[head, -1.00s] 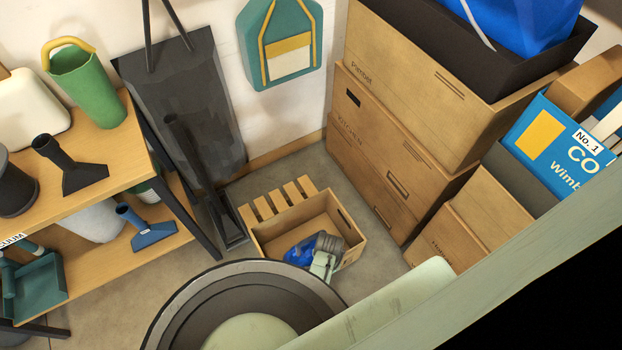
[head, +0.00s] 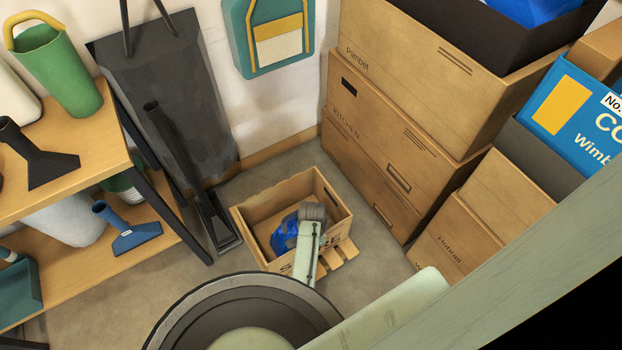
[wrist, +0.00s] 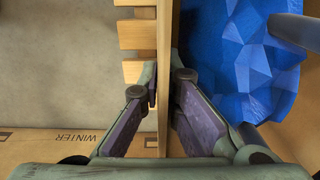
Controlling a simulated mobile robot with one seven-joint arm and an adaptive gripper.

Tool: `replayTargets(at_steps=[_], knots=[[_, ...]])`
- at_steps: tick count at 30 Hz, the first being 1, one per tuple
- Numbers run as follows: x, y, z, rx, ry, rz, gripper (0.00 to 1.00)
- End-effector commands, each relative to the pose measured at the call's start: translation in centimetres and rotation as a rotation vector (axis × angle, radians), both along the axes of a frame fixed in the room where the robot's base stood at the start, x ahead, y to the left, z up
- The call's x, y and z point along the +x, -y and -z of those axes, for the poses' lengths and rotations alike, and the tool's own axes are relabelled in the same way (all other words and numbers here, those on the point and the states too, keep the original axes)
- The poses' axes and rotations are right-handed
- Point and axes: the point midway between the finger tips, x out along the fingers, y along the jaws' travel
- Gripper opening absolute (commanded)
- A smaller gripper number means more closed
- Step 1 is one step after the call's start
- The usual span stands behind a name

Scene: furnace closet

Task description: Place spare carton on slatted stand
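The spare carton (head: 283,196) is an open-topped brown box with a faceted blue object (head: 285,236) inside. It sits over the slatted stand (head: 342,254), whose slat ends stick out past the carton's front right side; its back part is hidden. I cannot tell whether the carton's bottom touches the slats. My gripper reaches down over the front wall. In the wrist view, my gripper (wrist: 168,78) has one finger on each side of the carton's wall (wrist: 164,30) and pinches it. The slats show left of the wall and the blue object to its right.
Stacked brown boxes (head: 395,130) rise close on the right. One marked WINTER (wrist: 60,148) shows in the wrist view. A dark tall bag (head: 165,90) and a shelf (head: 90,175) stand at the left. A round dark-rimmed object (head: 245,290) is in front. Floor shows between.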

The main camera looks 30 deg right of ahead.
Motion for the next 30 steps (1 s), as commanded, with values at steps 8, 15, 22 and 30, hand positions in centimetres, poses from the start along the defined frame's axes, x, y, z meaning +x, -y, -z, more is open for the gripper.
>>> replayTargets(at_steps=[8, 15, 22, 30], knots=[[0.10, 0.07, 0.80, -0.002, 0.003, -0.001, 0.00], [-0.01, -0.03, 1.07, 0.000, 0.000, -0.001, 0.07], [-0.01, -0.02, 1.07, 0.000, 0.000, -0.001, 0.22], [-0.01, -0.02, 1.06, 0.000, 0.000, -0.001, 0.25]])
